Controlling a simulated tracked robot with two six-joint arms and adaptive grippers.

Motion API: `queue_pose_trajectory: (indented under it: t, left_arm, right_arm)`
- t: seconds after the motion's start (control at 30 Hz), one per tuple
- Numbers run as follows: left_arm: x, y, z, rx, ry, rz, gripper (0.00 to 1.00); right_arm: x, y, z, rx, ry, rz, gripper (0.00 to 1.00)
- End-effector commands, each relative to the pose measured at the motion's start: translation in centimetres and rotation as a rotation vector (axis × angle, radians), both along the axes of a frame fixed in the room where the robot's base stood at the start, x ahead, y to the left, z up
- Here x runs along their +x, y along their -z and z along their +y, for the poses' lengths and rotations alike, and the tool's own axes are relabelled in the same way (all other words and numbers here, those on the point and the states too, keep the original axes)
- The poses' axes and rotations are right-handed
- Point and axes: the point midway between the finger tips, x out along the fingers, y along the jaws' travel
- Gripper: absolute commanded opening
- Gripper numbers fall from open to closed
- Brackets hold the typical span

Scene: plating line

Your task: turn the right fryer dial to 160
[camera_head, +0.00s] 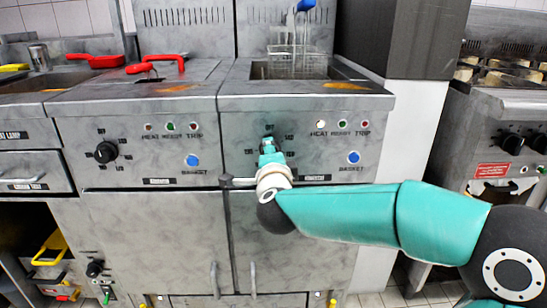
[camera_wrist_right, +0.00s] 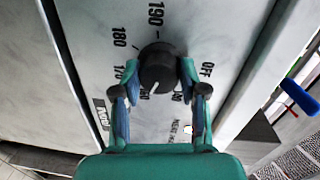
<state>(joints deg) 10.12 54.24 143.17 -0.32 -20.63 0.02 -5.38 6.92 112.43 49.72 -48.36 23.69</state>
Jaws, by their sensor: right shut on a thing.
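The right fryer dial (camera_wrist_right: 157,66) is a round black knob with a white pointer line, seen in the right wrist view. The line points towards my palm, slightly left, near the lower numbers. Around it I read OFF, 190, 180 and 170; the lower numbers are partly covered by the fingers. My right gripper (camera_wrist_right: 159,74) has a finger on each side of the dial and is shut on it. In the head view my right gripper (camera_head: 269,146) is at the right fryer's panel (camera_head: 300,108) and hides most of the dial. My left gripper is not in view.
The left fryer dial (camera_head: 106,151) is on the neighbouring panel. A blue basket button (camera_head: 353,157) and indicator lamps sit right of my gripper. A fry basket (camera_head: 297,62) with a blue handle is above. Another cooker (camera_head: 512,110) stands at the far right.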

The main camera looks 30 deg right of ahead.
Motion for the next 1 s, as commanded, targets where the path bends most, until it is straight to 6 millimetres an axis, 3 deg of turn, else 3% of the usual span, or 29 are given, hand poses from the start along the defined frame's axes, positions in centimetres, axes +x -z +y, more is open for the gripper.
queue_pose_trajectory:
  t: [0.33,0.37,0.5,0.83,1.0]
  left_arm:
    - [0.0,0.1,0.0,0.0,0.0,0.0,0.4]
    - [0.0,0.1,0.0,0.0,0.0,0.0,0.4]
    - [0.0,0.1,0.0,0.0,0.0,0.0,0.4]
    - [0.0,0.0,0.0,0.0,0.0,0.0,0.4]
    - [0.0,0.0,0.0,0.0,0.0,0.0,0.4]
  right_arm:
    - [-0.2,0.4,-0.4,0.007,0.014,0.005,0.08]
    - [-0.2,0.4,-0.4,0.007,0.014,0.005,0.46]
    - [-0.1,0.4,-0.3,0.005,0.01,0.005,0.68]
    - [-0.1,0.2,0.0,0.005,0.004,0.003,0.68]
    - [-1.3,0.0,0.7,0.004,0.001,0.001,0.68]
